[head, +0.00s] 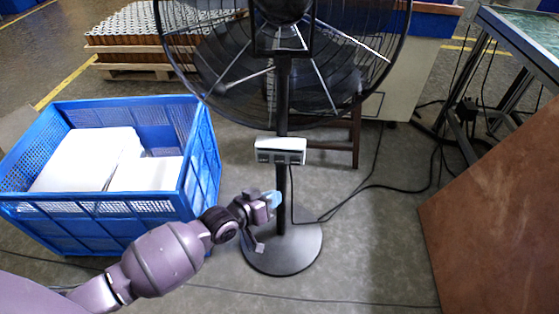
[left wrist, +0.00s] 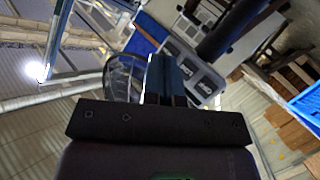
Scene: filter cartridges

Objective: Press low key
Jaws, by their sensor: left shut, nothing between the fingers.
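The white control box (head: 280,150) sits on the pole of a black pedestal fan (head: 283,110). In the left wrist view its grey panel (left wrist: 192,72) shows a tilted row of pale keys with dark lettering. The lettering is too small to read surely, so I cannot tell which is the low key. My left gripper (head: 274,199) is shut and empty, below the box and in front of the pole in the head view. In the left wrist view its fingers (left wrist: 164,72) overlap the panel's left side; contact cannot be made out. My right gripper is not in view.
A blue crate (head: 205,165) with white blocks stands left of the fan. The round fan base (head: 283,255) is on the floor, with cables around it. A brown board (head: 500,215) leans at the right. A pallet (head: 135,70) lies behind. Floor right of the base is mostly clear.

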